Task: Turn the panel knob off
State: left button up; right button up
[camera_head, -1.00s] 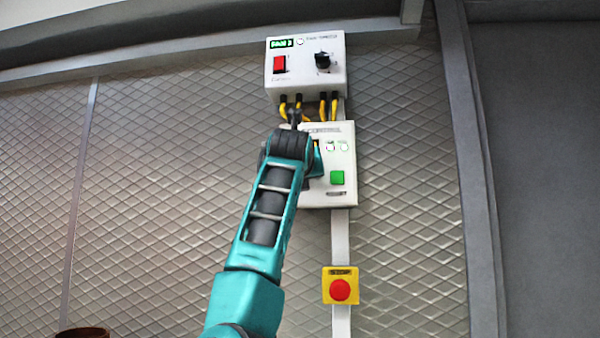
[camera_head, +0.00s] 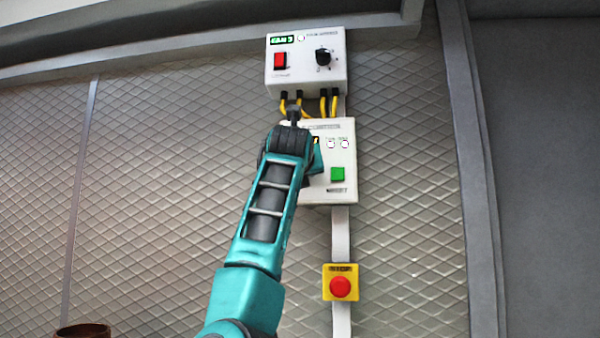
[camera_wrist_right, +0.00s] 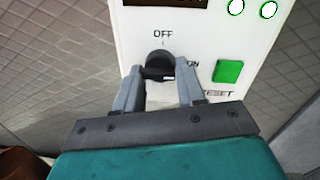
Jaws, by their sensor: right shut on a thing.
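The lower white control panel (camera_head: 348,160) is on the wall in the head view, partly covered by my right arm. In the right wrist view, its black knob (camera_wrist_right: 160,62) sits below the OFF label, with ON to the knob's right. My right gripper (camera_wrist_right: 158,72) is shut on the knob, one finger on each side. The knob's pointer is not clear enough to read. The knob and my right fingers are hidden behind my arm in the head view. My left gripper is not in view.
A green RESET button (camera_wrist_right: 228,72) is just right of my right fingers. A white box (camera_head: 305,75) with a red switch and black dial is above, joined by yellow cables (camera_head: 323,105). A red emergency button (camera_head: 340,288) is below. The mesh wall around is clear.

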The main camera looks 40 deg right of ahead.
pick_arm(q)
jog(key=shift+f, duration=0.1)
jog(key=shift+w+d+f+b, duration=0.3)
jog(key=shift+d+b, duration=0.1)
jog(key=shift+b, duration=0.55)
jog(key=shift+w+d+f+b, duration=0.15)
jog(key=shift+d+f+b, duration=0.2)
jog(key=shift+b, duration=0.55)
pick_arm(e)
jog(key=shift+s+r+n+g, duration=0.15)
jog(key=shift+n+g, duration=0.1)
jog(key=shift+n, duration=2.55)
jog(key=shift+w+r+n+g, duration=0.1)
jog(key=shift+r+n+g, duration=0.1)
jog(key=shift+n, duration=2.6)
jog(key=shift+s+r+n+g, duration=0.15)
jog(key=shift+n+g, duration=0.1)
jog(key=shift+n, duration=2.55)
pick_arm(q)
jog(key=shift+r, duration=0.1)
pick_arm(e)
jog(key=o, duration=1)
jog(key=shift+w+f, duration=0.15)
